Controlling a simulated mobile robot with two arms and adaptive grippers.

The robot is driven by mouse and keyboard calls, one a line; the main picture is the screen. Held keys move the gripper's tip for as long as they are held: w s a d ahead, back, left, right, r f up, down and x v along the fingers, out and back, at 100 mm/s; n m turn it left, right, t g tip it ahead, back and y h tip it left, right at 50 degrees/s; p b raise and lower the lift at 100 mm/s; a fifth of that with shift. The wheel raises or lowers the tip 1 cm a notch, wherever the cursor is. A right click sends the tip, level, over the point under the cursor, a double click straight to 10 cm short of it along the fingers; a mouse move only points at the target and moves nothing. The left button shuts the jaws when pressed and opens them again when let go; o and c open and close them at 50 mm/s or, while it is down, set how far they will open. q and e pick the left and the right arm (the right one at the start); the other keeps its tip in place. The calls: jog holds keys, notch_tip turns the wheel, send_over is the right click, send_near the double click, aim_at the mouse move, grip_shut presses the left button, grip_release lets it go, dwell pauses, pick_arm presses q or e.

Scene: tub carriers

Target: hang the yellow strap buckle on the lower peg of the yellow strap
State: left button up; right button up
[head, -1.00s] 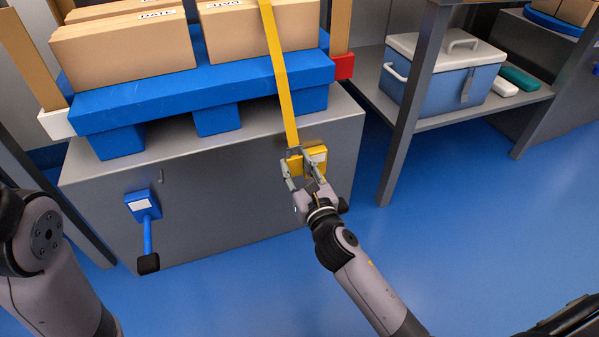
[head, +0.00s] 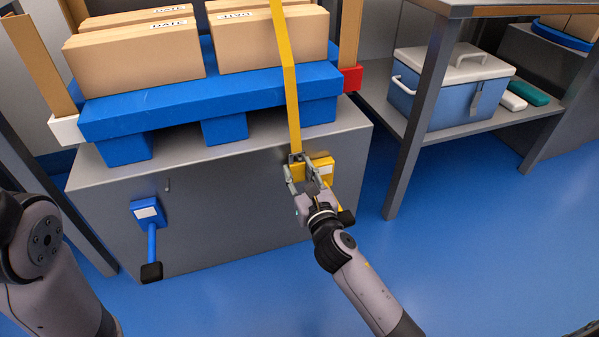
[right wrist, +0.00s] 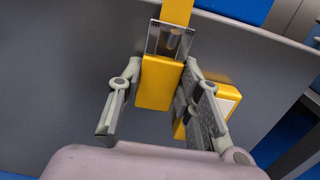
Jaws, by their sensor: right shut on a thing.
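The yellow strap (head: 288,80) runs down over the front of the load to its buckle (head: 297,172). In the right wrist view the buckle (right wrist: 158,84) is a yellow block with a metal frame on top. My right gripper (head: 302,175) is shut on the buckle, one finger on each side, in front of the grey cabinet face. A grey, rounded piece shows inside the metal frame; I cannot tell whether it is the lower peg. The peg is not otherwise visible. My left gripper is out of view.
A yellow box with a white label (head: 324,166) sits close right of the gripper, with a black-ended handle (head: 346,217). A blue box (head: 147,211) with a handle is on the left. A blue pallet (head: 220,102) with cartons stands above. A shelf post (head: 415,120) stands right.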

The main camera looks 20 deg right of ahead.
dwell(0.3)
jog(key=o, duration=1.2)
jog(key=shift+o, duration=0.2)
jog(key=shift+s, duration=0.1)
